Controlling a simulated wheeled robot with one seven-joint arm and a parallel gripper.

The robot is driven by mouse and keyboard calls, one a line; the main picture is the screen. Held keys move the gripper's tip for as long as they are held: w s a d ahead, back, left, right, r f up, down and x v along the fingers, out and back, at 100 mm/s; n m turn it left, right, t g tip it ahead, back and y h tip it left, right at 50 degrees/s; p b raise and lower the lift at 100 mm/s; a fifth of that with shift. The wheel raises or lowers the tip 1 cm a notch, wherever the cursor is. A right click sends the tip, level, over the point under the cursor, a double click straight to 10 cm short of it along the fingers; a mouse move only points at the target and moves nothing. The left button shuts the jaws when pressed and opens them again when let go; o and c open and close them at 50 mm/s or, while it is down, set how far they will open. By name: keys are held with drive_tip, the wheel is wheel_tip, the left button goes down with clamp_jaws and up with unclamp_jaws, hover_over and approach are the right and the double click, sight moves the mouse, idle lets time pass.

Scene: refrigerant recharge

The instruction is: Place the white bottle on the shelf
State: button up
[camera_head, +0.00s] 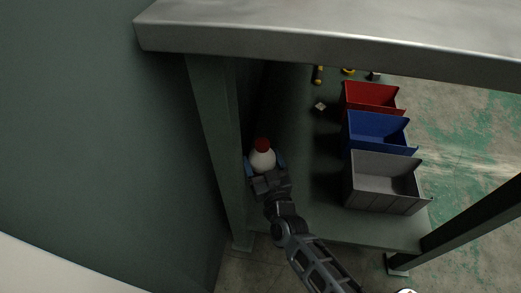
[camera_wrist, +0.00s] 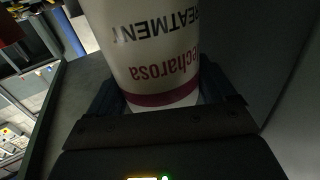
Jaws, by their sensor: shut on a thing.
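The white bottle (camera_head: 262,160) with a red cap stands upright over the lower shelf, beside the left table leg in the head view. It fills the middle of the wrist view (camera_wrist: 155,50), with printed lettering and a dark red band near its base. My gripper (camera_head: 266,168) is shut on the bottle, one finger on each side. The gripper's body crosses the bottom of the wrist view. The shelf (camera_head: 315,190) is a dark green board under the metal tabletop. I cannot tell whether the bottle's base touches the shelf.
Red (camera_head: 372,97), blue (camera_head: 378,132) and grey (camera_head: 384,182) bins stand along the shelf's right side. Small items, including a yellow-ended tool (camera_head: 318,76), lie at its back. The metal tabletop (camera_head: 340,35) overhangs. The left leg (camera_head: 217,140) is close beside my gripper. Shelf between bottle and bins is clear.

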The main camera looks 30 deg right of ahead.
drive_tip(key=shift+f+b, duration=1.35)
drive_tip(key=shift+f, duration=0.7)
drive_tip(key=o, duration=1.7)
drive_tip(key=shift+s+f, duration=0.1)
drive_tip(key=s+p, duration=0.1)
drive_tip(key=s, duration=0.3)
drive_tip(key=s+a+p, duration=0.1)
drive_tip(key=s, duration=0.3)
drive_tip(key=s+a+p, duration=0.1)
drive_tip(key=s, duration=0.3)
